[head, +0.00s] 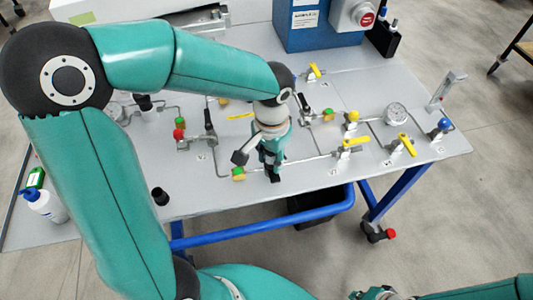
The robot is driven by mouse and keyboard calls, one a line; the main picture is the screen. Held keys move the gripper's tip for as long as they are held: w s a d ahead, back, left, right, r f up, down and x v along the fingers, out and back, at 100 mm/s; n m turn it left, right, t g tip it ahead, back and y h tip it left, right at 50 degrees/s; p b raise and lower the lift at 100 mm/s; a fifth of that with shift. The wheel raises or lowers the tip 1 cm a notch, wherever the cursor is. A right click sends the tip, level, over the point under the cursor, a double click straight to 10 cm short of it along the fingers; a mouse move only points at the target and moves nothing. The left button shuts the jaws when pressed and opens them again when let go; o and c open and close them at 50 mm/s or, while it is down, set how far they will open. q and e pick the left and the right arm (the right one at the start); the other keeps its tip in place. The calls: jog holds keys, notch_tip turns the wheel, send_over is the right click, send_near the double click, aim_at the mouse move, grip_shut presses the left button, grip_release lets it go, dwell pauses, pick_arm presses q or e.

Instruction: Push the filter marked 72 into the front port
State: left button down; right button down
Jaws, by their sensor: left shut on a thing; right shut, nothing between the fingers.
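My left gripper (271,170) reaches down over the panel (232,195) near its front edge, its dark fingers low at the surface. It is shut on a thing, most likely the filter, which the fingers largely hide. I cannot read the mark 72 or tell whether it sits in a port. The front port is not clearly visible. My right gripper (368,294) is at the bottom edge, partly cut off, away from the panel. It is shut and empty.
Yellow-handled valves (404,142), a round gauge (396,113) and thin pipes stand on the panel around the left gripper. A blue box with a red knob (366,18) is at the back. A white bottle (47,206) stands at the left.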

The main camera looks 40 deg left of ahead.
pick_arm(q)
jog(key=c, duration=0.7)
grip_release()
